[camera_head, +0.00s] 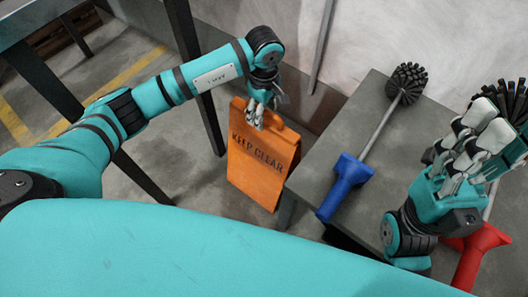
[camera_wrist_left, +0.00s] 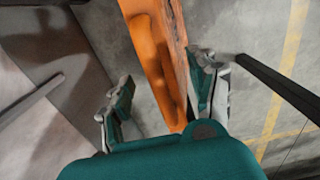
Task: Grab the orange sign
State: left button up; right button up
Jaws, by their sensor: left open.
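The orange sign (camera_head: 260,165), lettered "KEEP CLEAR", stands upright on the floor beside the grey table in the head view. My left gripper (camera_head: 257,119) is at the sign's top edge, with its fingers pointing down in front of the upper part. In the left wrist view the fingers (camera_wrist_left: 163,95) are spread apart, and the sign (camera_wrist_left: 155,55) runs between them. I see no closed grip on it; whether a finger touches it is unclear. My right gripper (camera_head: 452,170) is over the table at the right, and its fingertips overlap too much to judge.
A blue-handled brush (camera_head: 347,180) lies on the grey table (camera_head: 325,160). A red-handled brush (camera_head: 478,250) is partly hidden behind my right gripper. Dark metal frame legs (camera_head: 205,95) stand left of the sign. A light wall (camera_head: 365,40) is behind.

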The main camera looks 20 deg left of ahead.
pick_arm(q)
notch_tip(320, 180, down, 4)
jog(key=shift+r+b, duration=0.25)
jog(key=shift+b, duration=0.2)
jog(key=shift+r, duration=0.1)
grip_shut()
jog(key=shift+w+r, duration=0.1)
